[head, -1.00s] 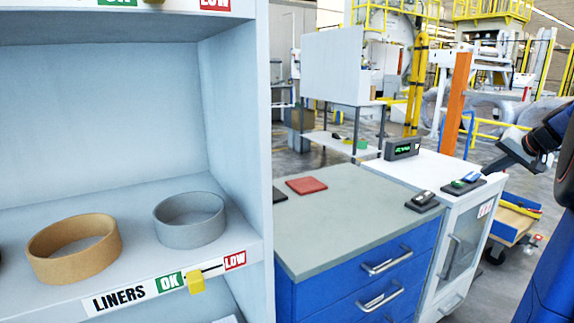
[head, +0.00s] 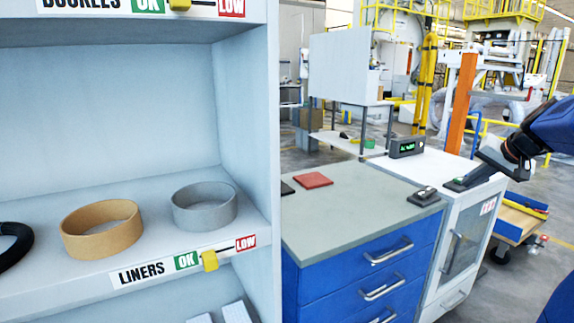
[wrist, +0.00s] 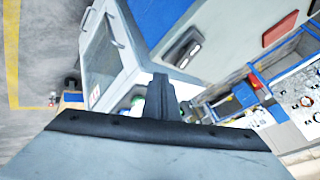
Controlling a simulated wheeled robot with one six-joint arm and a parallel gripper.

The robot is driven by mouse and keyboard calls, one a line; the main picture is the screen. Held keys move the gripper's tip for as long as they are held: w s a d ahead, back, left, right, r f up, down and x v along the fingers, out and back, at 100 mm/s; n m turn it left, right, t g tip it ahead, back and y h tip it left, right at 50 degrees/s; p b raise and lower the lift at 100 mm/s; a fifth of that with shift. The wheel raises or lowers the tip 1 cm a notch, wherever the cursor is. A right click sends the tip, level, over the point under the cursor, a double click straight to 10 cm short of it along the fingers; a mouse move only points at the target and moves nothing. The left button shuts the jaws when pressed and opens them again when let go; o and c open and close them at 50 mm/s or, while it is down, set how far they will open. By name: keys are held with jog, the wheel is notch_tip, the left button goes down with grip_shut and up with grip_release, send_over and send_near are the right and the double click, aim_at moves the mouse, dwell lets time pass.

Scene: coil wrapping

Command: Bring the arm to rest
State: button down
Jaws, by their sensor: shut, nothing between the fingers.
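My gripper (head: 480,170) is at the right of the head view, in front of the white cabinet's top, with my dark wrist and blue arm behind it. In the wrist view its dark fingers (wrist: 160,95) are together at the centre, with nothing between them. A wide grey plate across the bottom of that view hides what lies below. The arm is stretched out, clear of the shelf.
A shelf (head: 262,215) at left holds a tan ring (head: 100,240), a grey ring (head: 203,218) and part of a black ring (head: 12,245). A blue drawer cabinet (head: 345,262) and a white cabinet (head: 432,165) stand beside it.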

jog(key=s+a+f+n+g, duration=0.1)
jog(key=s+a+f+n, duration=0.3)
jog(key=a, duration=0.6)
jog(key=s+a+f+g, duration=0.1)
jog(key=s+a+f, duration=0.1)
jog(key=s+a, duration=0.6)
jog(key=s+a+f+n, duration=0.2)
jog(key=s+a+f, duration=0.3)
jog(key=s, duration=0.2)
jog(key=s+a+f+n+g, duration=0.1)
jog(key=s+a+f, duration=0.5)
jog(key=s, duration=0.2)
jog(key=shift+a+f+n, duration=0.15)
jog(key=shift+a+n, duration=0.15)
jog(key=shift+n, duration=0.1)
jog(key=shift+s, duration=0.1)
